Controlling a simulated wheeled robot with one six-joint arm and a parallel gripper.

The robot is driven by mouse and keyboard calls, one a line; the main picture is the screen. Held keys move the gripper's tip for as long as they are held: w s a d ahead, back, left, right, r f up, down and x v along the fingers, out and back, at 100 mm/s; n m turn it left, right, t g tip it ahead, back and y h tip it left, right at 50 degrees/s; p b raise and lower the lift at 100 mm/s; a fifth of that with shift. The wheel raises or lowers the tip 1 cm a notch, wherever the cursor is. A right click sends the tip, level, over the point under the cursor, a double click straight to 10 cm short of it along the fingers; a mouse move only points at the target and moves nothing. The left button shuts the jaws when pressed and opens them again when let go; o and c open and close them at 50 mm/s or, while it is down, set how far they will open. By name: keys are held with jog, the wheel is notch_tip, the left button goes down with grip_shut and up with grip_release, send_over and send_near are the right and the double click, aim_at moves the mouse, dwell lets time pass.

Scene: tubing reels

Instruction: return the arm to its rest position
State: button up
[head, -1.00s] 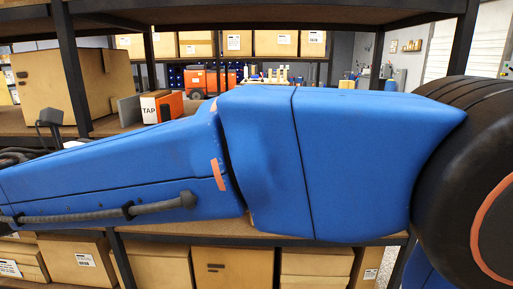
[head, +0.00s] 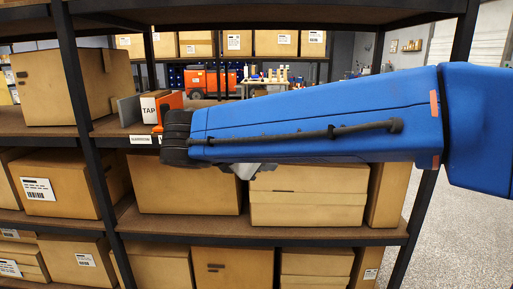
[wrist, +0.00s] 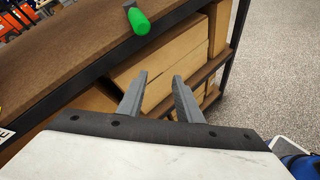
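My blue arm (head: 310,125) reaches in from the right across the front of the shelf in the head view, its dark wrist end near the middle shelf edge. My gripper (wrist: 160,80) shows in the wrist view with two grey fingers apart and nothing between them. It points toward the boxes below the shelf board.
A green-capped item (wrist: 139,21) lies at the edge of the brown shelf board (wrist: 75,65). Cardboard boxes (head: 310,205) fill the lower shelves. Open floor (head: 450,230) lies at the right.

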jog(key=s+d+f+m+g+y, duration=0.1)
jog(key=s+d+f+m+g, duration=0.3)
jog(key=d, duration=0.6)
jog(key=s+d+f+m+g+y, duration=0.1)
jog(key=s+d+f+m, duration=0.4)
jog(key=d, duration=0.6)
jog(key=s+d+f+m+y, duration=0.2)
jog(key=s+d+f+m, duration=0.1)
jog(key=s+f+m, duration=0.3)
jog(key=s+d+f+m+y, duration=0.3)
jog(key=s+f+m, duration=0.4)
jog(key=s+m, duration=0.1)
jog(key=shift+d+m+g, duration=0.3)
jog(key=shift+m, duration=0.4)
jog(key=shift+f, duration=0.1)
